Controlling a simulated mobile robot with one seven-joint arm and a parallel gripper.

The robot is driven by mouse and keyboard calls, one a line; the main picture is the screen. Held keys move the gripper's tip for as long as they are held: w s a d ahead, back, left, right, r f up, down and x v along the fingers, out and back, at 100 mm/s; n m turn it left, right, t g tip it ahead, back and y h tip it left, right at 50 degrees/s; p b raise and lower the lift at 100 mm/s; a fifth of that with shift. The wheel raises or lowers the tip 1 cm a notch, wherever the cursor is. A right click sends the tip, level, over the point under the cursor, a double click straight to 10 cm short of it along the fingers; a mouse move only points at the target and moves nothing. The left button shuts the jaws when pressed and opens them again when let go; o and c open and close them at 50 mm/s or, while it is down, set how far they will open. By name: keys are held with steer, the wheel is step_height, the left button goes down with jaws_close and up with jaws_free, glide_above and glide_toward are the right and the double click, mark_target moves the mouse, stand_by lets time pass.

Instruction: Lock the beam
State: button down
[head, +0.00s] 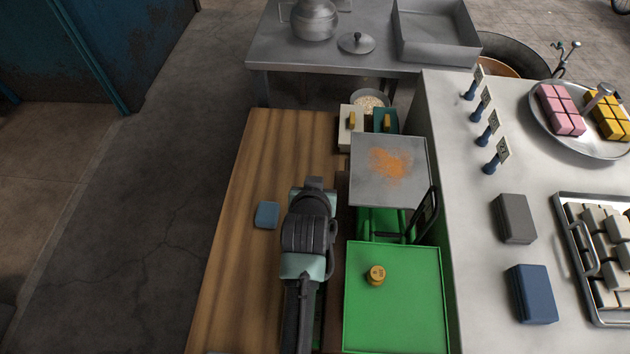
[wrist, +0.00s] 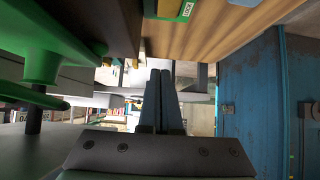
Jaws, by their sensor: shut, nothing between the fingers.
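A green scale with a metal plate (head: 374,180), dusted with orange powder, stands right of my arm. Its lower green platform (head: 400,322) carries a small brass weight (head: 376,275). In the wrist view, green scale parts (wrist: 35,45) are at the left. A white label reading LOCK (wrist: 187,9) sits on a small yellow and green part at the top edge, cut off by the frame. My gripper's dark fingers (wrist: 161,75) are together and empty, apart from that label. The beam itself is not clearly visible, and my arm covers part of the scale's left side in the head view.
The wooden table (head: 245,190) holds a blue block (head: 266,215) left of my arm. White and green boxes (head: 350,125) stand behind the plate. A higher grey counter (head: 465,190) rises on the right. Open floor lies left, beside a blue metal wall (wrist: 250,95).

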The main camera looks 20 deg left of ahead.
steer(key=shift+s+d+r+b, duration=0.15)
steer(key=shift+s+r, duration=0.3)
steer(key=shift+r, duration=0.25)
steer(key=shift+s+d+r+b, duration=0.1)
steer(key=shift+s+r, duration=0.4)
steer(key=shift+r, duration=0.25)
steer(key=shift+s+d+r+b, duration=0.15)
steer(key=shift+s+r, duration=0.3)
steer(key=shift+r, duration=0.25)
